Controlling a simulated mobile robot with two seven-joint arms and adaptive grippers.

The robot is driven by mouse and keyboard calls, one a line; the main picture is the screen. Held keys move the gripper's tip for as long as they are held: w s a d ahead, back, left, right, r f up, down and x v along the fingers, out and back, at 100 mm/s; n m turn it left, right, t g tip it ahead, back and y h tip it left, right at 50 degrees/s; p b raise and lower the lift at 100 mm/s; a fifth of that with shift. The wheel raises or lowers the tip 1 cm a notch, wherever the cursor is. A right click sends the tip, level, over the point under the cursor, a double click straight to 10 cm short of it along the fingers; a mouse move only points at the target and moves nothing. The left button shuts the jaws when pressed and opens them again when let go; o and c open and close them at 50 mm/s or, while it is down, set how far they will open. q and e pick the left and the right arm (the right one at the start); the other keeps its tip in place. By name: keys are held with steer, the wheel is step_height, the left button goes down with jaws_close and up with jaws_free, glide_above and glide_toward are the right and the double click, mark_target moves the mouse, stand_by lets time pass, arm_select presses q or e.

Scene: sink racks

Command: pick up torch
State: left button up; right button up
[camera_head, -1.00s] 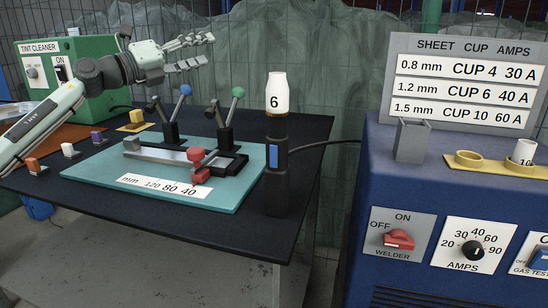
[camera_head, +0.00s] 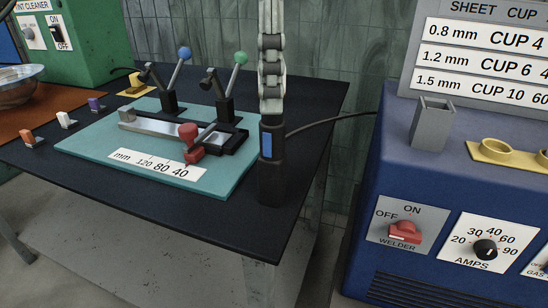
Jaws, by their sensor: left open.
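The torch (camera_head: 270,178) stands upright near the right corner of the black table, a dark handle with a blue button on its side. Its white cup, marked 6 a second ago, is hidden behind my left gripper (camera_head: 271,104). The gripper comes down from the top edge, seen nearly edge-on, with its pale jointed finger in front of the torch's upper end. It is open. I cannot tell whether it touches the torch. My right gripper is out of view.
A teal board (camera_head: 150,165) with two levers and a red knob lies just left of the torch. The blue welder (camera_head: 395,178) stands across a gap to the right, with a grey holder (camera_head: 432,122) on top. A cable runs right from the torch.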

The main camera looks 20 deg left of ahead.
mark_target(272, 121)
arm_select(q)
step_height(272, 121, down, 5)
steer(key=shift+w+r, duration=0.1)
steer(key=shift+w, duration=0.05)
jaws_close()
stand_by(0.4)
